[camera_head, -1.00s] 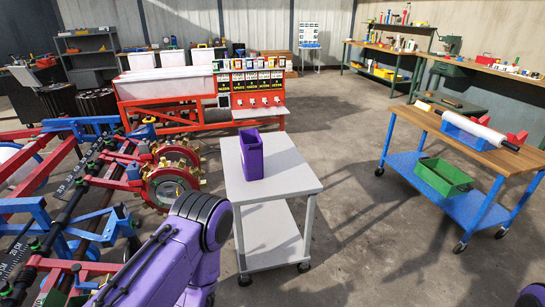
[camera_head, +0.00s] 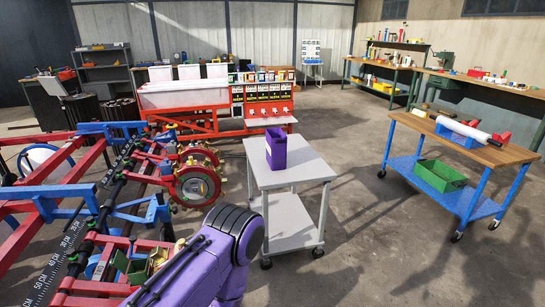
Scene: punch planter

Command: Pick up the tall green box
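No box that is both tall and green is clear in view. A tall, open-topped purple box (camera_head: 276,150) stands upright on the top of a small white cart (camera_head: 308,171) near the middle. A low, open green crate (camera_head: 441,175) sits on the lower shelf of a blue cart at the right. Part of my purple arm shows at the bottom, in front of the white cart. Neither of my grippers is in view.
A red and blue planter frame (camera_head: 100,185) with toothed wheels fills the left. A red seed hopper machine (camera_head: 215,103) stands behind the white cart. The blue cart (camera_head: 462,205) has a wooden top (camera_head: 480,150). Open concrete floor (camera_head: 375,230) lies between the carts.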

